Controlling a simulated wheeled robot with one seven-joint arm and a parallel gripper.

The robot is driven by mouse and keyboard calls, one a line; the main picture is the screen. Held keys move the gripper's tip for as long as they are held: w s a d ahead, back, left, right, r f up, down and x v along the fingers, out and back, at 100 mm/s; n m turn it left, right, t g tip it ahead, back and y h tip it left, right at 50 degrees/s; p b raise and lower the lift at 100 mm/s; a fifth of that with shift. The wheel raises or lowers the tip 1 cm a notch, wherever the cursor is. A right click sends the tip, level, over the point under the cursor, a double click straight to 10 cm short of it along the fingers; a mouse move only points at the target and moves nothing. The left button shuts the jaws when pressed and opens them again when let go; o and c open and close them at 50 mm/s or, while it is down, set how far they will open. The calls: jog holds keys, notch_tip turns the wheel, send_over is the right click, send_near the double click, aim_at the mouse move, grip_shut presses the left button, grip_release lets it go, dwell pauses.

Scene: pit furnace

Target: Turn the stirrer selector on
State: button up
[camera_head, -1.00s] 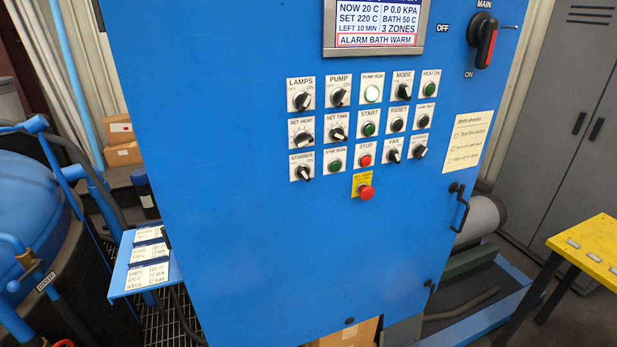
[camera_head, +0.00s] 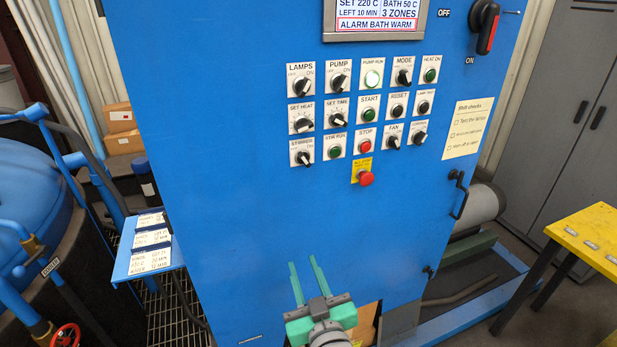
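The stirrer selector (camera_head: 303,157) is a black knob on a small white plate, at the left end of the lowest row of controls on the blue cabinet (camera_head: 240,230). Its pointer tilts off upright; the small position print is too fine to read surely. The STIR RUN lamp (camera_head: 335,152) beside it is dark green. My gripper (camera_head: 304,280) shows at the bottom middle, with two thin green fingers pointing up and a gap between them. It is open and empty, well below the selector and apart from it.
A red stop mushroom button (camera_head: 365,178) on a yellow plate sits right of and below the selector. The card shelf (camera_head: 150,270) juts out at the cabinet's left. A door handle (camera_head: 459,194) sticks out at the right. The panel below the controls is clear.

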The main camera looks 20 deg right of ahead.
notch_tip(320, 180, up, 10)
jog(key=w+d+n, duration=0.1)
jog(key=d+n, duration=0.1)
jog(key=d, duration=0.1)
jog(key=n+y, duration=0.2)
jog(key=n, duration=0.2)
send_near(305, 162)
jog(key=shift+t, duration=0.3)
jog(key=w, duration=0.8)
jog(key=shift+w+a+f, duration=0.1)
jog(key=shift+a+f, duration=0.05)
jog(key=shift+a, duration=0.05)
grip_shut()
